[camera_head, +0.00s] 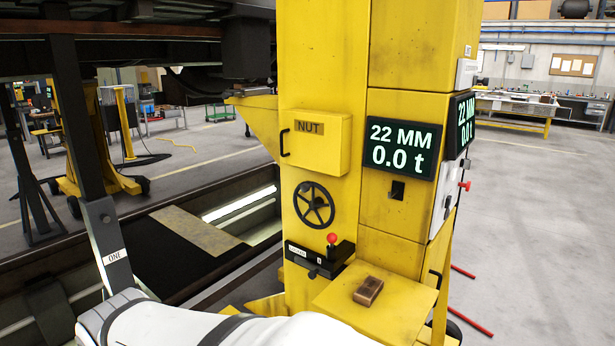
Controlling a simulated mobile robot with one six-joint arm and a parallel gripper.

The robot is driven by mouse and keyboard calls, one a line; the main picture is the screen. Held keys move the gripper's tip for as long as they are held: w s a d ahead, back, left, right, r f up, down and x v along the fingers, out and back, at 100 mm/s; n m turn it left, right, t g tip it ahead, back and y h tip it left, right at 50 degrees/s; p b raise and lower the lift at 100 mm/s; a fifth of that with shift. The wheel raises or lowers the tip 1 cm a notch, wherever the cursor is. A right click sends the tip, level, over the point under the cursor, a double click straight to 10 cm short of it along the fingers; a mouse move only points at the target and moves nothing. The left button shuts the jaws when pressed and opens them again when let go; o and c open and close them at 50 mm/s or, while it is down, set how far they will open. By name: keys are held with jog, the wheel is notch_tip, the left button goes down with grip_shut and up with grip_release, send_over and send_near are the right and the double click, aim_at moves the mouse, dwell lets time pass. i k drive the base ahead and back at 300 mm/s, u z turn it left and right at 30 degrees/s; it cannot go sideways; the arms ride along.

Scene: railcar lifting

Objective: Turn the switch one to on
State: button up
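A tall yellow lifting column (333,60) fills the middle of the view. A small black switch-like fitting (397,190) is on its front, below the lit display (402,147) reading 22 MM and 0.0 t. On the right side face, a pale panel (441,205) carries small dark controls and a red knob (464,186). I cannot read which of these is switch one, nor its setting. A white arm link of mine crosses the bottom left; my gripper is out of view.
The column's front has a NUT box (317,143), a black handwheel (314,205) and a red-knobbed lever unit (322,255). A brown block (368,291) lies on a yellow shelf (395,312). A pit is at left; open floor (540,230) is at right.

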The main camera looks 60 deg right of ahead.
aim_at(465, 163)
jog(key=z, duration=0.05)
jog(key=k, duration=1.4)
jog(key=z, duration=2)
jog(key=i, duration=1.05)
jog(key=z, duration=0.05)
